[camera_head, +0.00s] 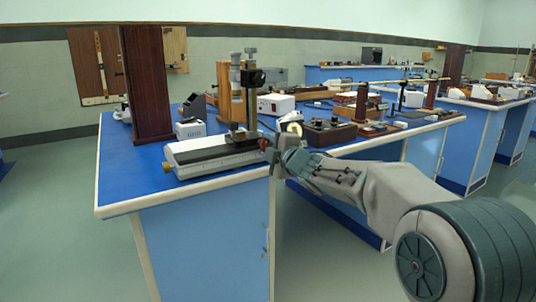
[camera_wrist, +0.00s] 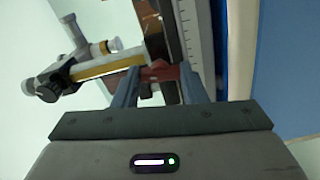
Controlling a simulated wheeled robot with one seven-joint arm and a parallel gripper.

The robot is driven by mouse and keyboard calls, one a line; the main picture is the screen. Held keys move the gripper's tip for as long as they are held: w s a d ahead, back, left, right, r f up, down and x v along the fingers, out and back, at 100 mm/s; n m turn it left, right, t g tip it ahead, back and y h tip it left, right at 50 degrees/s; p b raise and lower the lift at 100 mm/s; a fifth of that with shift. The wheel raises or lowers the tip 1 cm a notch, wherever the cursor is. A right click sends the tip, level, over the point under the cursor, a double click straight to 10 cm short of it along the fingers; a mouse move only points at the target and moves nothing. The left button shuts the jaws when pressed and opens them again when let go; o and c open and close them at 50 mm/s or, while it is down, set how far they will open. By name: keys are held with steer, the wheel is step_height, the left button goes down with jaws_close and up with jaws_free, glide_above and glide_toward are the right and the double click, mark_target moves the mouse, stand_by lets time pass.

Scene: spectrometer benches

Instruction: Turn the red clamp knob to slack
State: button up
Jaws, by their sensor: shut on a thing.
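The red clamp knob (camera_wrist: 160,72) shows between the two fingers of my gripper (camera_wrist: 158,82) in the wrist view. My gripper is shut on it. In the head view the knob (camera_head: 264,143) is a small dark red spot at the right end of the white and grey instrument base, partly hidden by my gripper (camera_head: 270,150). The instrument base (camera_head: 212,152) carries a metal and brass upright with a microscope tube (camera_head: 236,78). In the wrist view the tube (camera_wrist: 85,60) lies sideways at the left, and a graduated scale (camera_wrist: 198,45) runs at the right.
The instrument stands near the front edge of a blue-topped bench (camera_head: 130,188). A tall dark wooden block (camera_head: 147,85) and a small white box (camera_head: 191,130) stand behind it. Wooden boxes (camera_head: 330,131) and other apparatus fill the bench to the right. The front left bench corner is clear.

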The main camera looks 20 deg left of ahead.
steer(key=shift+n+b, duration=0.6)
steer(key=shift+n, duration=0.4)
steer(key=o, duration=1)
steer(key=p+v, duration=0.2)
steer(key=v, duration=1.1)
steer(key=shift+s+d, duration=0.25)
steer(key=shift+d, duration=0.1)
